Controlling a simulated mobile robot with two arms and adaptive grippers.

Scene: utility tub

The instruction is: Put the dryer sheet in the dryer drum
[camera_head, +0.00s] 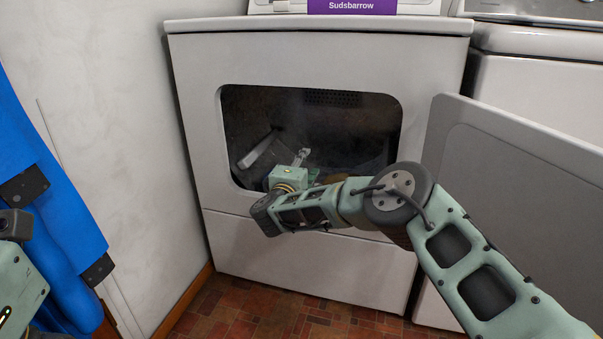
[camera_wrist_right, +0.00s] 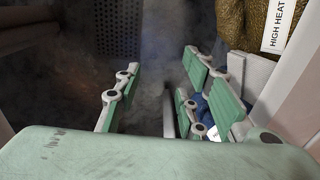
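The white dryer (camera_head: 190,120) stands ahead with its door (camera_head: 520,170) swung open to the right. Its dark drum (camera_head: 325,115) shows through the opening. My right arm reaches across from the right, and my right gripper (camera_head: 302,160) is inside the lower part of the opening. In the right wrist view my right gripper (camera_wrist_right: 160,100) has its fingers spread, with nothing visible held between them. A small white patch (camera_wrist_right: 214,134) shows by the right fingers; I cannot tell whether it is the dryer sheet. I cannot identify the sheet elsewhere. My left gripper's fingers are outside the head view.
A brown textured cloth (camera_wrist_right: 230,20) and a white "HIGH HEAT" label (camera_wrist_right: 283,25) lie at the wrist view's upper right. Blue material (camera_wrist_right: 203,112) shows behind the right fingers. A pale fin-like piece (camera_head: 258,150) is inside the drum. A wall (camera_head: 120,130) stands close on the left.

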